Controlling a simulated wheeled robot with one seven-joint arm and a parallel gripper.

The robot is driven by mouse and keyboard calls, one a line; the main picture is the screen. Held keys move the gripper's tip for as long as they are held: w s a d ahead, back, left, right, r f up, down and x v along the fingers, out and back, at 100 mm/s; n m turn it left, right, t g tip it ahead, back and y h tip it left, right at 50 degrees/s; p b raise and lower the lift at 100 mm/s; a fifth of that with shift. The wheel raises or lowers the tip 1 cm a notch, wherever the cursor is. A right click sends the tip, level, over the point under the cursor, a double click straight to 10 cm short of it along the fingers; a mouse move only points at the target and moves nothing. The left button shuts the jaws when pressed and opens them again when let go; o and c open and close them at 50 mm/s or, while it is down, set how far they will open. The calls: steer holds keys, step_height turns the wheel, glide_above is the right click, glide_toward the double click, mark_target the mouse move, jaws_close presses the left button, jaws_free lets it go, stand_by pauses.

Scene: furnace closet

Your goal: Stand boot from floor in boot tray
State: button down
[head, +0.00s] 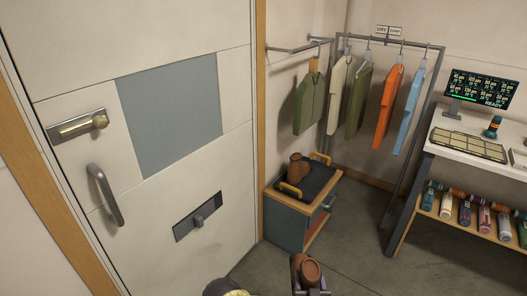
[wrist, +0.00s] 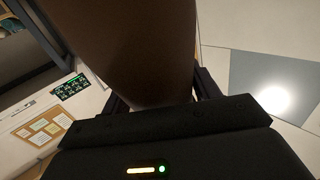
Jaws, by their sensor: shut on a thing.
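My gripper (head: 312,291) is at the bottom of the head view, shut on a brown boot (head: 310,270). The boot is held in the air in front of the low cabinet, its round opening toward the camera. In the wrist view the boot (wrist: 130,50) fills the space between the two fingers of my gripper (wrist: 160,98). The dark boot tray (head: 322,177) with yellow handles lies on top of the low cabinet. Another brown boot (head: 296,167) stands upright in its left part. The right part of the tray looks bare.
A closed white door (head: 150,160) with handles is on the left. Coats (head: 384,100) hang from a rack (head: 440,75) above and behind the tray. A workbench (head: 470,145) with bottles on its lower shelf stands at right. Floor (head: 360,250) right of the cabinet is clear.

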mark_target(312, 273)
steer(key=r+p, duration=0.2)
steer(key=r, duration=0.1)
steer(key=s+r+p, duration=0.1)
steer(key=r+p, duration=0.2)
steer(key=shift+s+r, duration=0.2)
stand_by(0.5)
